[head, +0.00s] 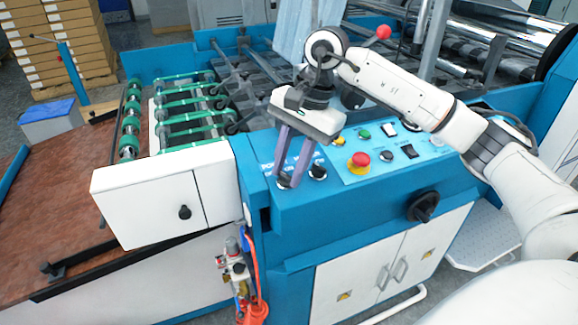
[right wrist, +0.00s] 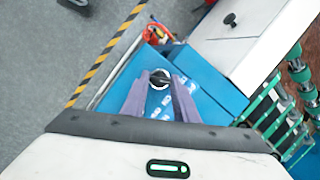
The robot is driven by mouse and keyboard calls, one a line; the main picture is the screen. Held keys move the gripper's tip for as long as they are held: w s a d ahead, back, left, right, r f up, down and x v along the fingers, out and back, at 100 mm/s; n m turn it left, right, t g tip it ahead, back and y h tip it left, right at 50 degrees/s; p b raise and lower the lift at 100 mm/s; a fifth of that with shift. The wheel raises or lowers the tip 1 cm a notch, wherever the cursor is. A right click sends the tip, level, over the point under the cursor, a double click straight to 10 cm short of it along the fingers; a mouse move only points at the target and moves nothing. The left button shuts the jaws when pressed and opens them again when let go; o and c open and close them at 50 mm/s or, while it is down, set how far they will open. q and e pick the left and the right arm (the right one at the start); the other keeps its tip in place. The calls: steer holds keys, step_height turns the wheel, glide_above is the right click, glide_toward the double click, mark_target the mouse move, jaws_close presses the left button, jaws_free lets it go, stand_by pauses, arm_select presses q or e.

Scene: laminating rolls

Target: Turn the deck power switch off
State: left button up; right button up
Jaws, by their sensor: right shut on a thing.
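The deck power switch, a black rotary knob with a pale ring (right wrist: 159,78), shows between my fingertips in the right wrist view. In the head view it sits at the left front of the blue control deck (head: 375,205), mostly hidden behind the fingers. My right gripper (head: 291,184) reaches down from above with its purple fingers shut on this knob; in the right wrist view the fingers (right wrist: 160,88) lie on either side of it. The knob's exact angle is hard to read. My left gripper is not in view.
A second black knob (head: 318,170) stands just right of the gripped one. A red emergency button (head: 359,162) and several small buttons lie further right. A white box with a black knob (head: 184,212) stands at the left. Green-banded rollers (head: 190,118) lie behind it.

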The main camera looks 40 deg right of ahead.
steer(key=o, duration=1.1)
steer(key=shift+c, duration=0.2)
steer(key=shift+r, duration=0.15)
steer(key=v, duration=1)
steer(key=shift+s, duration=0.1)
